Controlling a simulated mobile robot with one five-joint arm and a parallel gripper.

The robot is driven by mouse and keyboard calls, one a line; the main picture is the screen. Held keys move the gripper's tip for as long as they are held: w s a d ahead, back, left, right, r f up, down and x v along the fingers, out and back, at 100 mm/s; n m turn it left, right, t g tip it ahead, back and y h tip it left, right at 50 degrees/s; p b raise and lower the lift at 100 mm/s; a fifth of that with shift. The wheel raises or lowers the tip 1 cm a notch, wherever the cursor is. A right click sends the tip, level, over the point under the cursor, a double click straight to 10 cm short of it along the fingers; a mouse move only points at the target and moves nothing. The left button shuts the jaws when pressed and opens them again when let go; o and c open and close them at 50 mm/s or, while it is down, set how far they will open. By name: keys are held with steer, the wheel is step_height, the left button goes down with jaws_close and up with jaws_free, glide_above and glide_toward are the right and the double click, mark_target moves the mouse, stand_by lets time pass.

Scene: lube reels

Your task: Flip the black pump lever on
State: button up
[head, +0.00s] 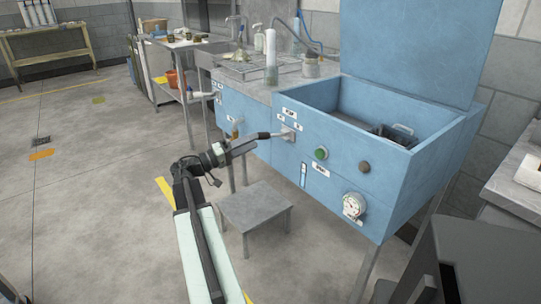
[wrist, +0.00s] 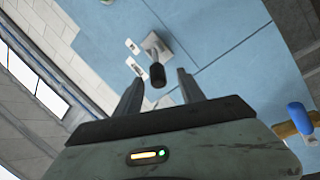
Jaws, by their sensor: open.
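The pump lever has a metal stem and a black grip, and stands out from a grey square plate (head: 288,133) on the blue front panel. In the wrist view, the lever's black grip (wrist: 157,75) points toward me, between the fingertips of my gripper (wrist: 160,79). The plate also shows there (wrist: 157,44). My gripper is open, with one finger on each side of the grip and gaps visible. In the head view, my gripper (head: 246,144) is at the left of the plate, close to the panel; contact cannot be told there.
A green button (head: 321,153), a dark knob (head: 365,167) and a round gauge (head: 354,205) are on the panel right of the lever. A grey stool (head: 254,205) stands below. A blue-handled valve (wrist: 301,117) is at the wrist view's right edge. Floor at left is mostly clear.

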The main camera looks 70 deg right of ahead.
mark_target(269, 134)
steer(key=p+x, duration=0.2)
steer(key=x, duration=0.6)
steer(key=shift+s+r, duration=0.15)
steer(key=shift+r, duration=0.1)
jaws_close()
stand_by(1.1)
